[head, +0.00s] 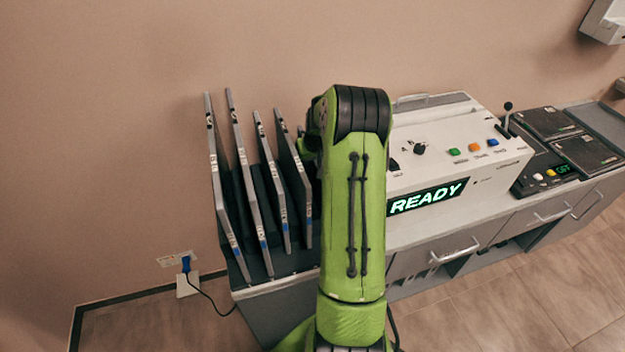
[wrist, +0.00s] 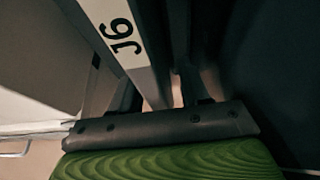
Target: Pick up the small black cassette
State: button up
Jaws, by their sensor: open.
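Several flat cassettes with dark faces, pale edges and label strips stand upright and leaning in a rack (head: 255,287) at the left end of the counter. The two leftmost, one of them a tall cassette (head: 226,190), rise higher than the shorter cassettes, one of which is beside my arm (head: 296,185). I cannot tell which is the small black one. In the wrist view a pale cassette edge (wrist: 118,38) with a label like "J6" runs down to my gripper (wrist: 165,92). My gripper is open around or close beside this edge; contact is unclear. My arm hides the gripper in the head view.
A white console (head: 455,150) with a green "READY" display stands just right of my arm. Dark flat units (head: 548,123) lie farther right. The wall is close behind the rack. A cable and wall socket (head: 186,285) are at lower left.

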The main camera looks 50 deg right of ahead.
jog(key=shift+r, duration=0.1)
jog(key=shift+c, duration=0.5)
grip_shut()
dwell(0.8)
